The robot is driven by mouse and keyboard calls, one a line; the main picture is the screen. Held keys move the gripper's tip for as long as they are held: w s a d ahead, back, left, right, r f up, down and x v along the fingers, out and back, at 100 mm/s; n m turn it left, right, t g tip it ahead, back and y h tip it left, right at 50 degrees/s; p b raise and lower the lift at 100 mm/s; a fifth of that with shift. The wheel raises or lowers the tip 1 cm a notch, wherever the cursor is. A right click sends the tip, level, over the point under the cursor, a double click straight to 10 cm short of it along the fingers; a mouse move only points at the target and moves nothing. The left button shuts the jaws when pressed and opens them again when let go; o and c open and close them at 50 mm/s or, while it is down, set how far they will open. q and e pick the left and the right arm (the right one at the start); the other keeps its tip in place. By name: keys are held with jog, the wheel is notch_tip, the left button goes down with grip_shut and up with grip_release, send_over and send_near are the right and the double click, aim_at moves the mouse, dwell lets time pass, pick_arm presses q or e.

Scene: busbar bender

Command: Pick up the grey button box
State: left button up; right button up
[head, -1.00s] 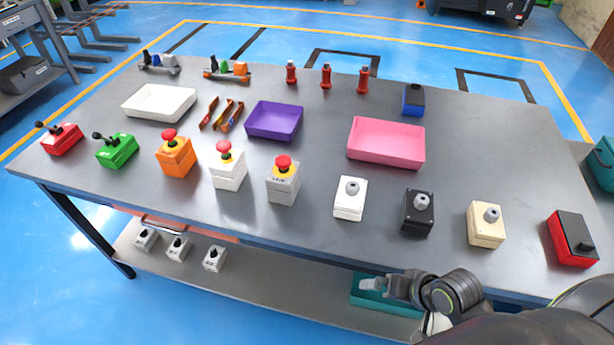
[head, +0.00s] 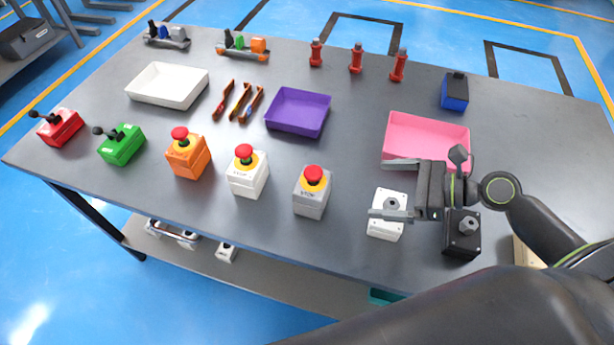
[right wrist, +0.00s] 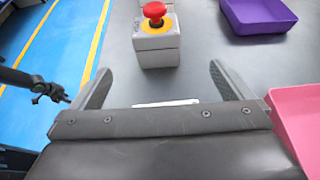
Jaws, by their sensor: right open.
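The grey button box (head: 312,198) stands upright on the table, with a red mushroom button on a yellow ring on top. It also shows in the right wrist view (right wrist: 157,45), ahead of my fingers and roughly centred between them. My right gripper (head: 380,188) is open and empty, to the right of the grey box and apart from it. Its fingers point left, above the white box with a grey knob (head: 384,228). In the right wrist view, a dark arm end at the left edge looks like my left gripper (right wrist: 52,94); its jaws are too small to read.
A white button box (head: 246,178) and an orange one (head: 187,158) stand left of the grey box. A purple tray (head: 297,128) lies behind it, a pink tray (head: 425,128) behind my right gripper. A black knob box (head: 461,243) sits below my right wrist.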

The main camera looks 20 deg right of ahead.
aim_at(313, 188)
jog(key=shift+a, duration=0.25)
jog(key=x, duration=0.9)
jog(key=shift+a, duration=0.3)
jog(key=shift+p+x, duration=0.3)
jog(key=shift+x, duration=0.55)
pick_arm(q)
jog(key=shift+s+r, duration=0.2)
jog(key=shift+s, duration=0.45)
jog(key=shift+s+r, duration=0.15)
jog(key=shift+s, duration=0.5)
pick_arm(e)
jog(key=shift+x, duration=2.6)
jog(key=c, duration=1.1)
jog(key=shift+r, duration=0.1)
jog(key=shift+c, duration=0.2)
pick_arm(q)
jog(key=shift+r+p, duration=0.5)
jog(key=shift+p, duration=0.1)
pick_arm(e)
notch_tip(313, 188, up, 10)
jog(key=shift+f, duration=0.1)
